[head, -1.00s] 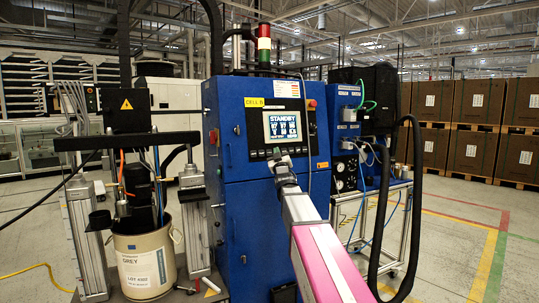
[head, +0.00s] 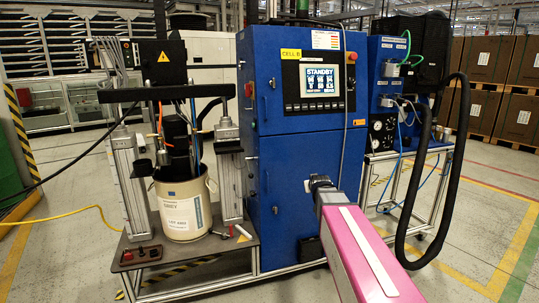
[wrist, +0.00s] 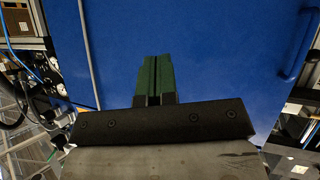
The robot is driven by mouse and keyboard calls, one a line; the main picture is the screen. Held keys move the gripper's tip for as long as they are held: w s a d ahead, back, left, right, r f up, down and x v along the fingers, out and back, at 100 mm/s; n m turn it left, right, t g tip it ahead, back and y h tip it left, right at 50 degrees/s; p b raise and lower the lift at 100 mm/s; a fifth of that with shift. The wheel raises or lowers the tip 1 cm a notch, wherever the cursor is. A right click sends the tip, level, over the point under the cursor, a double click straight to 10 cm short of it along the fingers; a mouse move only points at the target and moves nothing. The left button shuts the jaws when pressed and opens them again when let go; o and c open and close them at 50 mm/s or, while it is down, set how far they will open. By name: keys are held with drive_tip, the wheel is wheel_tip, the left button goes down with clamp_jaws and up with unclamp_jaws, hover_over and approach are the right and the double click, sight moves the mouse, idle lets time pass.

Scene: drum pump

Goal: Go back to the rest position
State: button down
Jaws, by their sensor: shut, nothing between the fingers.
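My gripper (wrist: 155,78) shows in the wrist view with its two green fingers pressed together and nothing between them. In the head view my gripper (head: 312,184) is at the end of my pink and grey arm, in front of the blue control cabinet (head: 285,170). The fingertips are hard to make out there. The cabinet's blue front (wrist: 210,60) fills most of the wrist view behind the fingers. The cabinet's screen (head: 321,78) reads STANDBY and lies above my gripper. I cannot tell the exact gap between fingers and cabinet.
A drum (head: 184,207) labelled grey stands on the pump frame left of the cabinet. A thick black hose (head: 461,150) loops down at the right. A yellow cable (head: 50,215) lies on the floor at left. Stacked brown boxes (head: 495,95) stand behind at right. The right floor is clear.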

drive_tip(key=s+f+m+g, duration=0.1)
drive_tip(key=s+f+g, duration=0.5)
drive_tip(key=s+f, duration=0.4)
drive_tip(key=s+f+m+g, duration=0.1)
drive_tip(key=s+f+g, duration=0.5)
drive_tip(key=s+f, duration=0.4)
drive_tip(key=s, duration=0.6)
drive_tip(key=shift+s+a+f, duration=0.25)
drive_tip(key=shift+s+a, duration=0.1)
drive_tip(key=shift+s, duration=0.05)
